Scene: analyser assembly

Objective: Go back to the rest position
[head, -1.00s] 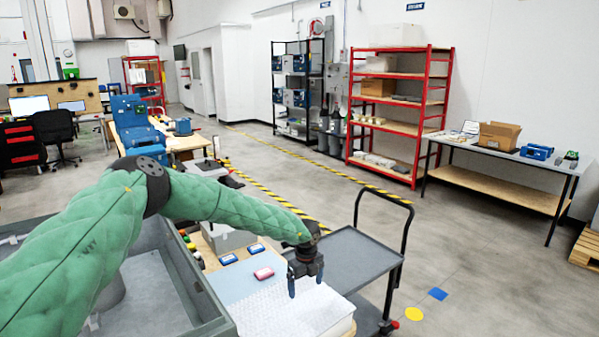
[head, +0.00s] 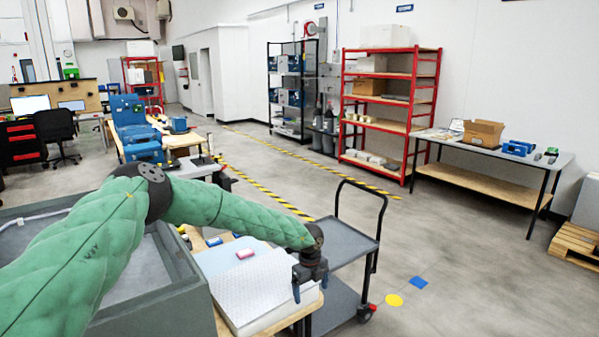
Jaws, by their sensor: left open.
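My left gripper (head: 310,291) shows in the head view at the end of my green-sleeved left arm. It points down, open and empty, at the right edge of a white textured pad (head: 250,290) on a wooden-topped table. Whether it touches the pad's edge I cannot tell. My right gripper is not in view.
A grey two-shelf cart (head: 345,240) stands just right of my left gripper. A grey bin (head: 150,305) lies under my left arm. A small red-and-white box (head: 245,254) is on the table. Red shelving (head: 390,120) and a side table (head: 490,145) stand farther back. Floor at right is mostly clear.

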